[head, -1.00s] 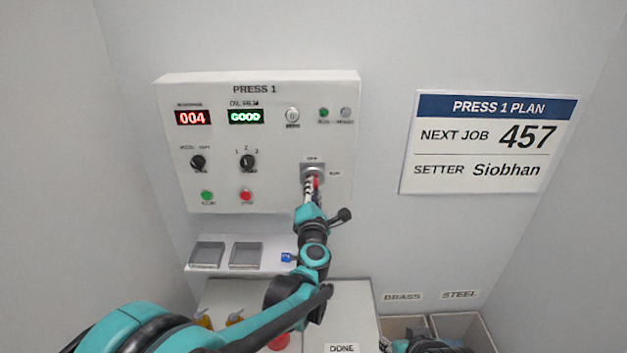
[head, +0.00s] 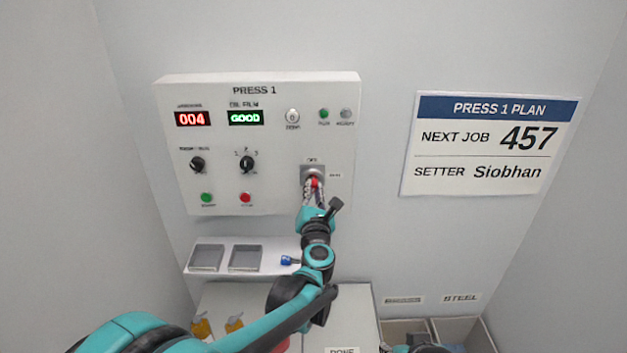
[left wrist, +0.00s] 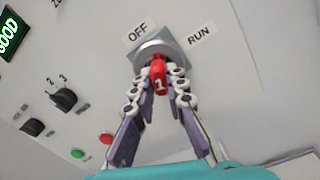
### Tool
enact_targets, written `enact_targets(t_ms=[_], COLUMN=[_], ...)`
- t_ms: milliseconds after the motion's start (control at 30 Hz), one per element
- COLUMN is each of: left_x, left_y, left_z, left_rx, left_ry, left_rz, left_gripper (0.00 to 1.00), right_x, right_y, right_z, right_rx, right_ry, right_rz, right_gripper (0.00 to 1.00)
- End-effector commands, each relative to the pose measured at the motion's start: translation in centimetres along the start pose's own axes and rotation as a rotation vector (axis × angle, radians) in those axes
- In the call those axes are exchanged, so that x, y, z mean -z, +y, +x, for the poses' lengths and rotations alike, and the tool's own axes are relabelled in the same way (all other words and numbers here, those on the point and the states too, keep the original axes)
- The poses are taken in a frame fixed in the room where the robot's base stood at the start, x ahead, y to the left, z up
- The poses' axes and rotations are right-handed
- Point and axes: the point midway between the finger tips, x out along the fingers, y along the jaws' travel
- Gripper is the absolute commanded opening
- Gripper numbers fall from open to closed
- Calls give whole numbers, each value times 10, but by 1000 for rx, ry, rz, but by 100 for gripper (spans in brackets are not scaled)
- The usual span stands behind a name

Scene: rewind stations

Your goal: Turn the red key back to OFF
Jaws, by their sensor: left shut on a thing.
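The red key (head: 314,182), marked 1, sits in the round metal lock at the lower right of the PRESS 1 panel (head: 270,135). In the left wrist view the key (left wrist: 159,77) stands out of the lock between the fingers. An OFF label (left wrist: 137,32) is above the lock and a RUN label (left wrist: 199,35) is to its right. My left gripper (head: 312,190) is shut on the key; its fingers (left wrist: 158,86) flank it on both sides. Which label the key points to is hard to tell. My right gripper does not show.
A blue item (head: 287,260) lies on the small shelf beside two grey trays (head: 207,257). Yellow items (head: 201,327) are at the lower left, partly near my arm. BRASS and STEEL bins (head: 465,335) stand at the lower right. A plan sign (head: 488,145) hangs on the wall.

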Motion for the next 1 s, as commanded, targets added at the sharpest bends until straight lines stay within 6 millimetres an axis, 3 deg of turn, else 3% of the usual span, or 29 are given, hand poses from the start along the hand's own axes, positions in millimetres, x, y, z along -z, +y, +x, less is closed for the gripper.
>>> enact_targets(t_ms=[133,367,400,467,500,833,1000], left_x=[0,-1,-1,-2,-2,-2,-3], left_y=[-1,-1,-1,-1,-1,-1,-2], left_z=[0,0,0,0,0,-3,-27], left_rx=[-2,-11,-12,-11,-11,-12,-9], left_ry=[5,20,20,20,20,20,19], left_rz=[-114,-480,-495,-489,-488,-485,-485], left_gripper=[0,0,18,34,37,37,37], right_x=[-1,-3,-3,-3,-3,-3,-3], right_y=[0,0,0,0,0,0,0], right_z=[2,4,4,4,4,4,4], right_rx=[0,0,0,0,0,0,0], right_ry=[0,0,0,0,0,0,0], right_rz=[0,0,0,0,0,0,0], right_gripper=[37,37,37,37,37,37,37])
